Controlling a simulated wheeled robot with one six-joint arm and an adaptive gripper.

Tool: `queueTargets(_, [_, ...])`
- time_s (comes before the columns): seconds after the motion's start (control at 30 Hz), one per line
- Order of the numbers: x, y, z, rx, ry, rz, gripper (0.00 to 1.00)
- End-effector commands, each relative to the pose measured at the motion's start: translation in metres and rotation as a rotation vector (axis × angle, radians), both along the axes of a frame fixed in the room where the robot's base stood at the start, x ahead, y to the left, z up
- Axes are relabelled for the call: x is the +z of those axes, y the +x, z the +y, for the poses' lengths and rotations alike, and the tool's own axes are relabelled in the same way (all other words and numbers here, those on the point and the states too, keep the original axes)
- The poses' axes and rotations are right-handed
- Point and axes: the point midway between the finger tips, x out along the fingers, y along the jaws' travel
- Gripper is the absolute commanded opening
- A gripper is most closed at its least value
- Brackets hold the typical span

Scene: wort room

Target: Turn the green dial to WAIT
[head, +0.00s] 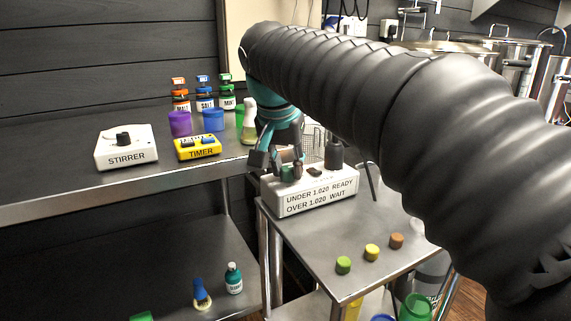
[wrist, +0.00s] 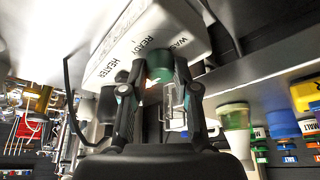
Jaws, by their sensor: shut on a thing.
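The green dial (head: 287,173) sits on top of a white box (head: 315,199) on the metal table, near the box's left end. The box front reads "UNDER 1.020 READY" and "OVER 1.020 WAIT". My gripper (head: 284,164) reaches down from above and is shut on the dial. In the wrist view the green dial (wrist: 159,66) lies between my two fingers (wrist: 160,92). The words READY, WAIT and HEATER show on the box top (wrist: 150,40). The dial's pointer is not clear, so I cannot tell which word it faces.
A dark upright knob or post (head: 334,153) stands on the box to the right. Green, yellow and brown caps (head: 372,252) lie on the front table. The left bench holds a STIRRER box (head: 126,150), a yellow TIMER (head: 198,149), cups and labelled bottles. Steel pots stand at right.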

Motion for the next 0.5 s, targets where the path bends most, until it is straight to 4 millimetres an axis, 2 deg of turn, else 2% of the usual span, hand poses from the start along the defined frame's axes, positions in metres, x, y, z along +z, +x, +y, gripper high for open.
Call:
queueTargets(0.07, [-0.002, -0.0008, 0.0005, 0.0, 0.0, 0.006, 0.0])
queueTargets(0.1, [-0.002, -0.0008, 0.0004, 0.0, 0.0, 0.006, 0.35])
queueTargets(0.17, [-0.002, -0.0007, 0.0004, 0.0, 0.0, 0.006, 0.5])
queueTargets(0.2, [-0.0017, -0.0007, 0.0004, 0.001, 0.001, 0.005, 0.54])
queueTargets(0.5, [0.0005, -0.0006, 0.0003, 0.001, 0.0, 0.002, 0.54])
